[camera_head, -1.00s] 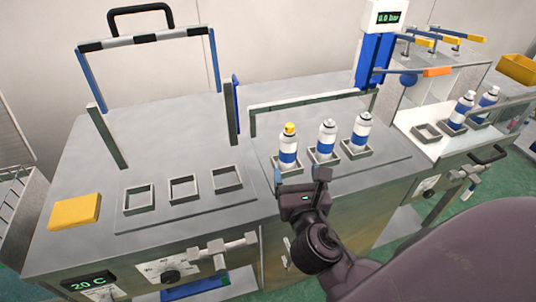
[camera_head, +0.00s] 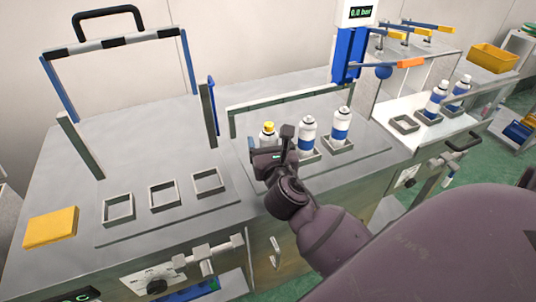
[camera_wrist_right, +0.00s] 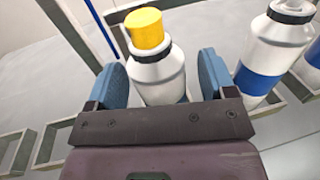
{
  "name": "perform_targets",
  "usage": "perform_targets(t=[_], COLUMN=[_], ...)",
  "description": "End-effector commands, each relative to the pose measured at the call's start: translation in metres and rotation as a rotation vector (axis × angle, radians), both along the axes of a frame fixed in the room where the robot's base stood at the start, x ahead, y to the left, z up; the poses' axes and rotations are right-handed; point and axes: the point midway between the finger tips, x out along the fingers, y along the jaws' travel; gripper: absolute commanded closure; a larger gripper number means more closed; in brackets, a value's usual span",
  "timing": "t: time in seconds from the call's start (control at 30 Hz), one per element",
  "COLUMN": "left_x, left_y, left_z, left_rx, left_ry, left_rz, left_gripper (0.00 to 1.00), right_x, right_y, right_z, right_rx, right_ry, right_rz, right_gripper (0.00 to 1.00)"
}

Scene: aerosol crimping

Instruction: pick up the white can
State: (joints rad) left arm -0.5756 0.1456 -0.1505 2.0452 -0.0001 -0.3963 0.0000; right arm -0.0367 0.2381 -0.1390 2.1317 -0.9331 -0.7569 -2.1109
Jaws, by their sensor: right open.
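Three white cans with blue bands stand upright in square holders on the bench in the head view: one with a yellow top (camera_head: 268,130), a middle one with a pale top (camera_head: 307,136) and a right one with a pale top (camera_head: 341,126). My right gripper (camera_head: 271,146) is open at the yellow-topped can and hides its lower part. In the right wrist view, that can's white body (camera_wrist_right: 160,82) stands between the two blue fingers, with gaps to both. A pale-topped can (camera_wrist_right: 270,50) is just right of the fingers. My left gripper is out of view.
Three empty square holders (camera_head: 165,195) and a yellow block (camera_head: 51,227) are on the left. A blue press with a pressure display (camera_head: 361,13) rises behind the cans. Two more cans (camera_head: 436,98) stand on the right bench.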

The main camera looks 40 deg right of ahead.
Motion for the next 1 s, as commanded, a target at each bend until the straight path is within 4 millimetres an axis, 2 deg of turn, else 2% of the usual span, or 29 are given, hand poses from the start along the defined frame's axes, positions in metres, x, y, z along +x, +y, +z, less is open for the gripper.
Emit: perform_targets(t=[0.3, 0.67, 1.0], left_x=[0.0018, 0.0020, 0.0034], left_y=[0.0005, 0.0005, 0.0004], left_z=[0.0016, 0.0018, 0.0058], left_rx=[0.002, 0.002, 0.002], left_ry=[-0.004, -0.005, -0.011], left_rz=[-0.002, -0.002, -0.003], left_gripper=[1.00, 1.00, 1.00], right_x=[0.0046, 0.0043, 0.0044], right_y=[-0.0022, -0.0021, -0.0021], right_z=[0.0006, 0.0005, 0.0071], right_rx=[0.000, 0.000, 0.000], right_ry=[-0.001, -0.001, -0.004], right_rz=[0.000, 0.000, 0.000], right_gripper=[0.23, 0.78, 0.81])
